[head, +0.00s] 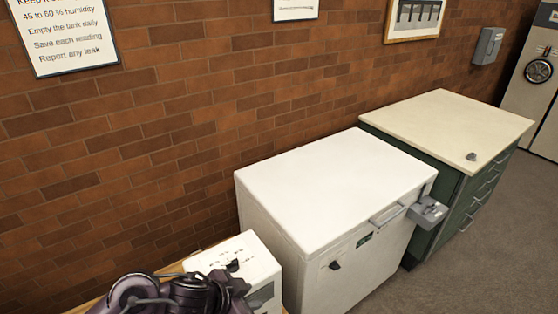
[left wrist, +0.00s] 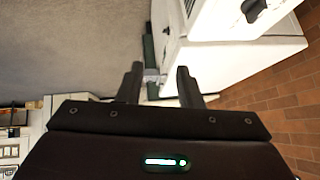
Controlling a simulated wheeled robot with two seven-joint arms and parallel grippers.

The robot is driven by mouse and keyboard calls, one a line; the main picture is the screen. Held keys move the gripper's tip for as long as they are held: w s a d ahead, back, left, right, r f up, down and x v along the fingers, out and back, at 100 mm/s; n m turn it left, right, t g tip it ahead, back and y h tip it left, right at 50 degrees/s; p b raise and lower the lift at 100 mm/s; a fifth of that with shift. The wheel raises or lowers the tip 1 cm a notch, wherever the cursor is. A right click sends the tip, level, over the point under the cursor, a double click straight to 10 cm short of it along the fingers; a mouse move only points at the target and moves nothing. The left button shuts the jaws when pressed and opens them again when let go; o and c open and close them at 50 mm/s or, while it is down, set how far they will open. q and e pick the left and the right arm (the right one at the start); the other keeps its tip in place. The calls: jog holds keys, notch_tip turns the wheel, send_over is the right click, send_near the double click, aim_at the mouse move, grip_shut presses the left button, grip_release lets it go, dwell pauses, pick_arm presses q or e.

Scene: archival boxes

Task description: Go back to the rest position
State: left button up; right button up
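My left gripper (left wrist: 160,82) shows its two dark fingers in the left wrist view, spread apart with nothing between them. In the head view my dark purple left arm shows at the bottom left, in front of a small white unit (head: 247,254) with a dark knob on top. The fingertips are hard to make out there. A white chest-like cabinet (head: 335,185) with a handle and a dark knob on its front stands right of the small unit. My right gripper is in neither view.
A green drawer cabinet (head: 447,215) with a cream top (head: 450,125) stands right of the white chest. A grey box (head: 428,210) sticks out from the chest's right front corner. A brick wall runs behind. Grey floor (head: 500,255) is clear at the lower right.

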pick_arm(q)
jog(key=s+a+f+n+g+y, duration=0.25)
jog(key=s+a+n+y, duration=0.25)
jog(key=s+a+n, duration=0.65)
jog(key=s+a+f+m+g+b, duration=0.1)
jog(key=s+f+b, duration=0.1)
jog(key=f, duration=1.5)
jog(key=s+f+m+b, duration=0.1)
jog(key=s+f+b, duration=0.15)
jog(key=f, duration=1.55)
jog(key=s+a+f+b, duration=0.2)
jog(key=s+f, duration=0.7)
jog(key=s+a+f+g+b, duration=0.1)
jog(key=s+f, duration=0.8)
jog(key=f, duration=0.1)
jog(key=shift+s+a+f+y+b, duration=0.25)
jog(key=shift+a+f+y+b, duration=0.05)
jog(key=shift+a+b, duration=0.05)
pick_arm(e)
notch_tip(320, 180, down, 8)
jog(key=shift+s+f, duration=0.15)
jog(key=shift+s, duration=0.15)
pick_arm(q)
jog(key=shift+g, duration=0.25)
